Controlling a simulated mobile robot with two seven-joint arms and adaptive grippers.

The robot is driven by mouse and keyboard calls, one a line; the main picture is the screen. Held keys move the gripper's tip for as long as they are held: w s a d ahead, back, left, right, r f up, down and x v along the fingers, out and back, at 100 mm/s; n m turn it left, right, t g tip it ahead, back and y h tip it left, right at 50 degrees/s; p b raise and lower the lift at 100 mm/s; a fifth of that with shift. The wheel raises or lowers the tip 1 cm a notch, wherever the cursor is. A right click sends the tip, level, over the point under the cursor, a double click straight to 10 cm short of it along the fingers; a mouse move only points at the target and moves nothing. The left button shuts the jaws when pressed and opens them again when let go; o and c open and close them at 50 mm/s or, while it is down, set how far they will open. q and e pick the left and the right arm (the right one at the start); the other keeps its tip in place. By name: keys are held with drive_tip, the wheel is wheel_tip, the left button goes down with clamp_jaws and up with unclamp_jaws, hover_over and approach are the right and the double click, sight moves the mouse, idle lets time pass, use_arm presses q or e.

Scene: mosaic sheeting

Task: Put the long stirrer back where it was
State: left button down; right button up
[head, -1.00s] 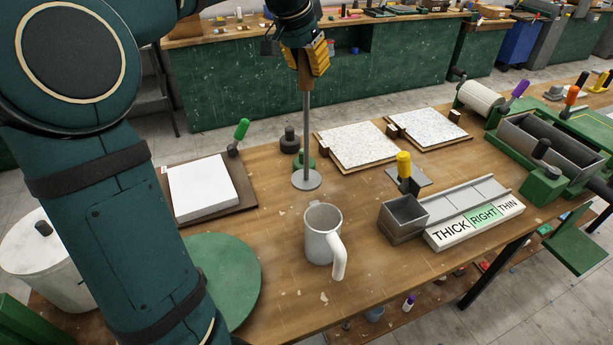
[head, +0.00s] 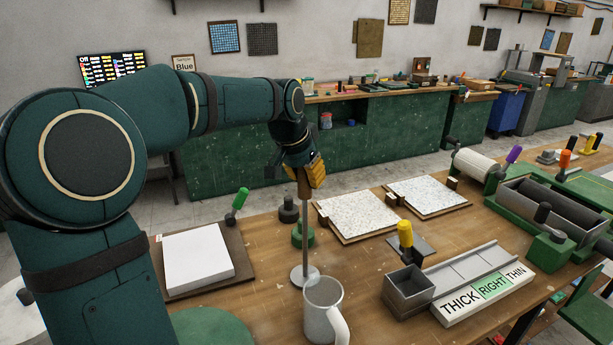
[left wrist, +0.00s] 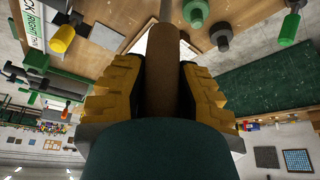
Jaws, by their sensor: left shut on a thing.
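The long stirrer (head: 305,235) has a brown handle, a thin grey rod and a flat round disc at its lower end. My left gripper (head: 304,178) is shut on its handle and holds it upright over the workbench. The brown handle (left wrist: 160,75) also shows between the yellow fingers of my left gripper (left wrist: 160,85) in the left wrist view. The disc shows just behind the grey mug (head: 322,310); I cannot tell whether it touches the bench. My right gripper is not in view.
Green and dark weights (head: 302,235) stand just behind the rod. A white sheet stack on a board (head: 200,258) lies left. Speckled sheets (head: 362,220), a grey box (head: 407,290) and the THICK/RIGHT/THIN gauge (head: 480,296) are to the right. Bare wood (head: 275,300) lies left of the mug.

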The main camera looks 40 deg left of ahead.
use_arm(q)
drive_tip(key=shift+f, duration=0.1)
drive_tip(key=c, duration=0.8)
unclamp_jaws()
drive_tip(key=shift+r, duration=0.2)
drive_tip(key=p+v, duration=0.2)
drive_tip(key=v, duration=0.9)
drive_tip(key=shift+s+r, duration=0.15)
drive_tip(key=shift+r, duration=0.25)
